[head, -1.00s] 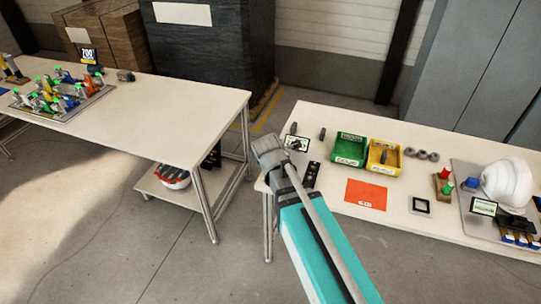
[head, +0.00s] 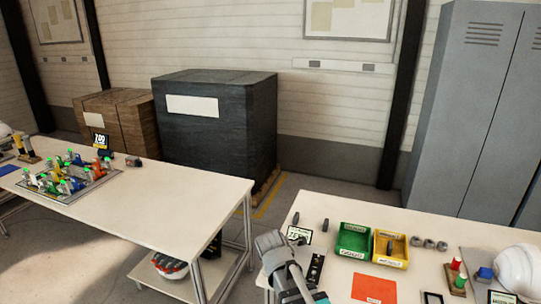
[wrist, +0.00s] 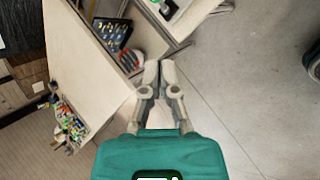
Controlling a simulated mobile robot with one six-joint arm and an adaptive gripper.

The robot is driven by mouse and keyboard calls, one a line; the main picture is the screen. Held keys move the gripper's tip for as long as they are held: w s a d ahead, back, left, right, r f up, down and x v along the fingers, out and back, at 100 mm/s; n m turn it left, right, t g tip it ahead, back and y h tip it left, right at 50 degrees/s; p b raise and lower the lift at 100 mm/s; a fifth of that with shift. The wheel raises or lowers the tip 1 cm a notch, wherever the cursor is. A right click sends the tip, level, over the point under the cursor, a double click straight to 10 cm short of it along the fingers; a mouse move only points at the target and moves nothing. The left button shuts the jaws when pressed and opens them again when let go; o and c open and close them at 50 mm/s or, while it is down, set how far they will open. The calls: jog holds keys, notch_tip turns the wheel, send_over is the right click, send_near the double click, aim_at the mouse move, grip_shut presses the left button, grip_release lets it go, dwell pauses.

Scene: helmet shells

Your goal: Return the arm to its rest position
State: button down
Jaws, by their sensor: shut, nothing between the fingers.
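My gripper (wrist: 159,82) shows in the wrist view with its two fingers together and nothing between them. It hangs over the grey floor beside a table edge. In the head view my arm rises from the bottom edge, in front of the left edge of the right table (head: 420,215). The fingertips cannot be made out there.
The right table holds a green bin (head: 353,240), a yellow bin (head: 391,249), an orange sheet (head: 374,288) and a white helmet shell (head: 519,268). The left table (head: 170,200) carries a tray of coloured parts (head: 68,180). A gap of floor separates the tables.

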jog(key=s+d+f+m+g, duration=0.1)
jog(key=s+d+m+g, duration=0.2)
jog(key=s+d+m, duration=0.3)
jog(key=s+d+f+m+g, duration=0.2)
jog(key=s+d+m+g, duration=0.2)
jog(key=m, duration=1.1)
jog(key=shift+s+d+f+m+y, duration=0.35)
jog(key=shift+s+d, duration=1.2)
jog(key=shift+d, duration=1.3)
